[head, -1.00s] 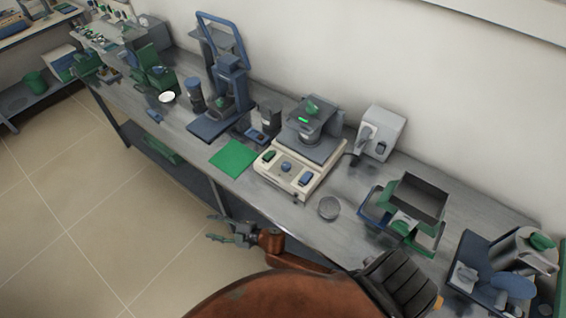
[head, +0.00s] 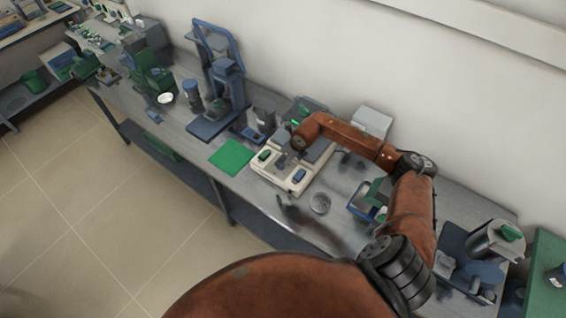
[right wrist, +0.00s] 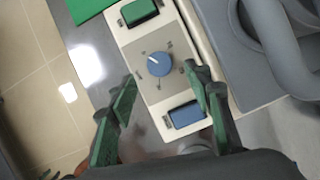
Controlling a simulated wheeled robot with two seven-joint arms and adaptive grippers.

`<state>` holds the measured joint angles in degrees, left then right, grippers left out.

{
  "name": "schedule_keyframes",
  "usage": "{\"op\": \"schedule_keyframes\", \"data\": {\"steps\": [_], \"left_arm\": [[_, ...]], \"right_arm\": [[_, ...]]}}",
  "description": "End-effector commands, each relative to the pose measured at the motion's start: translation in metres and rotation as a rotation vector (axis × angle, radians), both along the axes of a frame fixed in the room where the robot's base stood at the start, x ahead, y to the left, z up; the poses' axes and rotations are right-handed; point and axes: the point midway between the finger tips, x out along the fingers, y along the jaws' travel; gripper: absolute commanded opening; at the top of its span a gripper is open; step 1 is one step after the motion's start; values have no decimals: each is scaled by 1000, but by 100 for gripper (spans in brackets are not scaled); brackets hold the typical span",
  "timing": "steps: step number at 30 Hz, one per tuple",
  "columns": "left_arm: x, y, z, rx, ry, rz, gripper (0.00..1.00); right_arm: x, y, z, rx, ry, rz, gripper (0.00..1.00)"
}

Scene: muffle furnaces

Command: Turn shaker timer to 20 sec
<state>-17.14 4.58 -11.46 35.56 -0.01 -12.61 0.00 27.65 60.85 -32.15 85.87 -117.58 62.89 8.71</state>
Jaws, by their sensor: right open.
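The shaker (head: 290,178) is a cream box with a front panel, on the bench in the head view. In the right wrist view its blue round timer dial (right wrist: 158,63) sits on a grey scale plate (right wrist: 150,40), its white pointer mark toward the upper left. The scale figures are too small to read. A green switch (right wrist: 139,12) and a blue switch (right wrist: 186,114) flank the dial. My right gripper (right wrist: 160,74) is open, its green fingers apart, one to each side of the dial and holding nothing. My left gripper is not in view.
A green mat (head: 232,155) lies left of the shaker, and a blue-framed stand (head: 220,85) is behind that. A small round dish (head: 320,203) is on the bench right of the shaker. A white box (head: 372,121) stands behind my right arm.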

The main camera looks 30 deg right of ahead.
Motion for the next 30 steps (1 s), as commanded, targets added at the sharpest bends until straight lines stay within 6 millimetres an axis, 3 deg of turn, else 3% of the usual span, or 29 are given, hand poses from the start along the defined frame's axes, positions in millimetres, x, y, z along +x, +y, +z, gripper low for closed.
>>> {"op": "schedule_keyframes", "data": {"steps": [6,12,22,30], "left_arm": [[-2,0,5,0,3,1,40],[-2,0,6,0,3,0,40],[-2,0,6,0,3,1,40],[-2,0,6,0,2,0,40]], "right_arm": [[13,5,-33,5,2,-2,46],[20,5,-51,4,1,-2,46],[22,5,-54,3,1,-1,46],[21,5,-54,4,0,-2,27]]}}
